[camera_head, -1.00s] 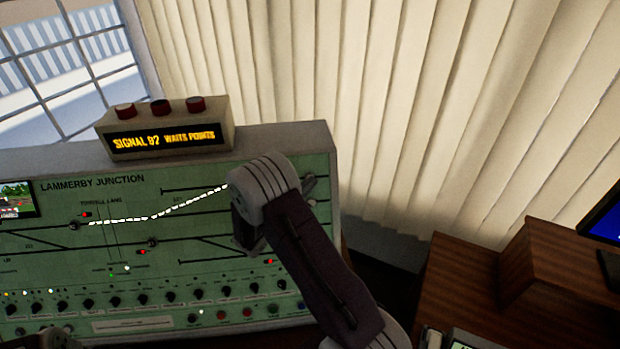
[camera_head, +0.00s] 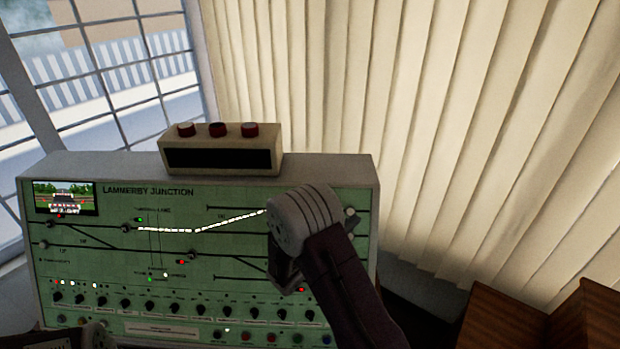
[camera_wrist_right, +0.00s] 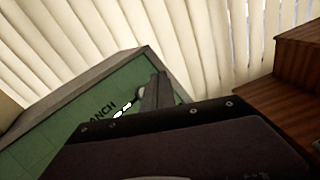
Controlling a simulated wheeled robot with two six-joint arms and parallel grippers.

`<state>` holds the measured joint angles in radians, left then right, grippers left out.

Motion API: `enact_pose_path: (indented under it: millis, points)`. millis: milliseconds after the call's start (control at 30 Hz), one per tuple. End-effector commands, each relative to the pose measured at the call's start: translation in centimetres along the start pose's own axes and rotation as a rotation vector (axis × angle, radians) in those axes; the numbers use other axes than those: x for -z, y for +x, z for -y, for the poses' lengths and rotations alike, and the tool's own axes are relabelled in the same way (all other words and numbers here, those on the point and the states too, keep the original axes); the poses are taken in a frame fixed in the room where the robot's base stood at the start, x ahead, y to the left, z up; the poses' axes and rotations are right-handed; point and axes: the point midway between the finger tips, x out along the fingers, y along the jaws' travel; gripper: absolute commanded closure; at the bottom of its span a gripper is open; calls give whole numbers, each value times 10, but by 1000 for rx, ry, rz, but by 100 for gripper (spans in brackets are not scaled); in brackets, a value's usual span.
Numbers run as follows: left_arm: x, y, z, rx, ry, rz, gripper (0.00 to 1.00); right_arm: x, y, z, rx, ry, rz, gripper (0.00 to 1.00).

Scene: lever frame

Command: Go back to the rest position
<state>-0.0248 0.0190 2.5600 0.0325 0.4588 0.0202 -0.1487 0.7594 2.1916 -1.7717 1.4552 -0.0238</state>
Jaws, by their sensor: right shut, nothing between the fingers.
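My right gripper (camera_head: 285,274) is in front of the right part of the green signal panel (camera_head: 100,252), its arm coming in from the lower right. It is shut and empty. Whether it touches the panel cannot be told. In the right wrist view a grey finger (camera_wrist_right: 155,94) stands in front of the panel (camera_wrist_right: 60,140), near the letters "ANCH". The wrist hides part of the panel's track diagram. My left gripper's fingers do not show; only a dark rounded part, perhaps of my left arm, shows at the bottom left of the head view.
A box with red buttons (camera_head: 222,155) and a dark display stands on top of the panel. A row of black knobs (camera_head: 174,309) runs along the lower panel. Wooden furniture (camera_head: 500,318) is at the lower right, pale blinds (camera_head: 430,130) behind. A window (camera_head: 120,80) is at the left.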

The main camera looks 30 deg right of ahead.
Motion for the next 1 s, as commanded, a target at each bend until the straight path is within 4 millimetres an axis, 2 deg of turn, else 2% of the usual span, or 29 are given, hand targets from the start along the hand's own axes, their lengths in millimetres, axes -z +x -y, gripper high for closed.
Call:
enact_pose_path:
  millis: [100, 167, 267, 300, 333, 400, 467, 533, 600, 633, 700, 800, 900, 1000]
  points:
    - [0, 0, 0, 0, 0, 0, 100, 0, 0, 0, 0, 0, 0, 100]
    - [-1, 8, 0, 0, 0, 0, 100, 7, 2, 2, 3, 0, 0, 100]
    - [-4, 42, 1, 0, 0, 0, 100, 17, 8, 5, 12, 66, 17, 100]
    - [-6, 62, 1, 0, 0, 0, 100, 17, 12, 12, 29, 113, 29, 100]
    - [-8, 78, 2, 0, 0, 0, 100, 18, 13, 27, 74, 155, 33, 100]
    - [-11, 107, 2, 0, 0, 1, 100, 37, 9, 82, 257, 268, -34, 100]
    - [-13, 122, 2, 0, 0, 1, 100, 60, -5, 122, 408, 361, -122, 100]
    - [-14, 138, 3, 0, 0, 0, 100, 97, -30, 162, 586, 485, -244, 100]
    - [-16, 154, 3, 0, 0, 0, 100, 140, -66, 189, 766, 636, -385, 100]
    - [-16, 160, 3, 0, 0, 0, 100, 159, -85, 196, 845, 709, -448, 100]
    - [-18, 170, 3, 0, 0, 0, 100, 198, -131, 198, 1024, 900, -597, 100]
    - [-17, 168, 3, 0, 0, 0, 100, 224, -184, 176, 1234, 1156, -759, 100]
    - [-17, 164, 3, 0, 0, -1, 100, 237, -211, 150, 1374, 1342, -838, 100]
    - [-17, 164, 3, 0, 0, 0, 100, 242, -218, 128, 1428, 1470, -880, 100]
